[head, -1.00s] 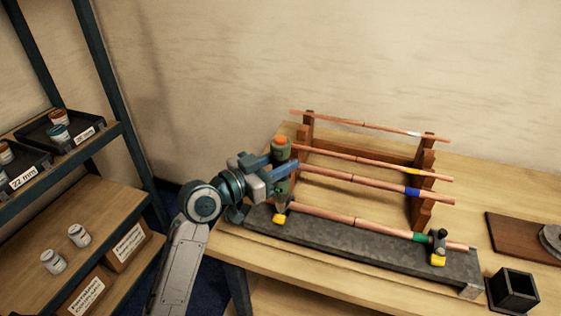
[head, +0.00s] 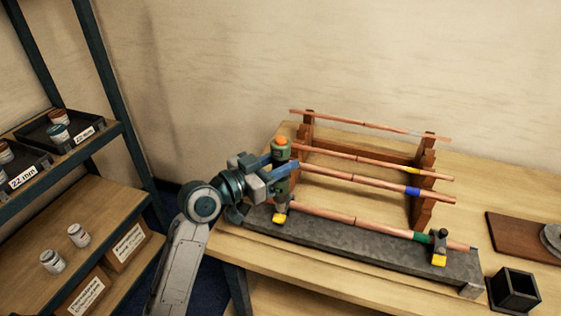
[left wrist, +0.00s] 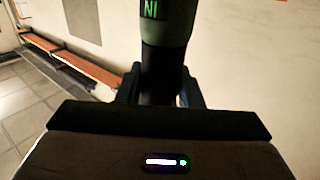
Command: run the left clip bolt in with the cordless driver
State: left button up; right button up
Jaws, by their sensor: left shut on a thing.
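My left gripper (head: 284,163) is shut on the cordless driver (head: 282,153), a green upright tool with an orange top. In the left wrist view the driver (left wrist: 168,25) stands between the blue fingers. The driver's lower end is over the left clip (head: 280,218), which has a yellow part on the grey bar (head: 345,246). The left clip bolt is hidden at the driver's tip, so I cannot tell how deep it sits. The front copper pipe (head: 385,227) runs from the left clip to the right clip (head: 438,258), which has a dark knob on top.
A wooden rack (head: 424,205) behind the bar holds several copper pipes with coloured bands. A black open box (head: 513,291) and a brown board (head: 515,238) are at the right. A shelf unit (head: 100,75) with trays and jars stands at the left.

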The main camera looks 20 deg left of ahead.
aim_at(272, 145)
dwell(0.6)
pick_arm(q)
jog(key=shift+f+b, duration=0.2)
jog(key=shift+b, duration=0.15)
dwell(0.6)
jog(key=shift+f, duration=0.15)
dwell(1.1)
jog(key=shift+r+p, duration=2.2)
jog(key=shift+r, duration=0.9)
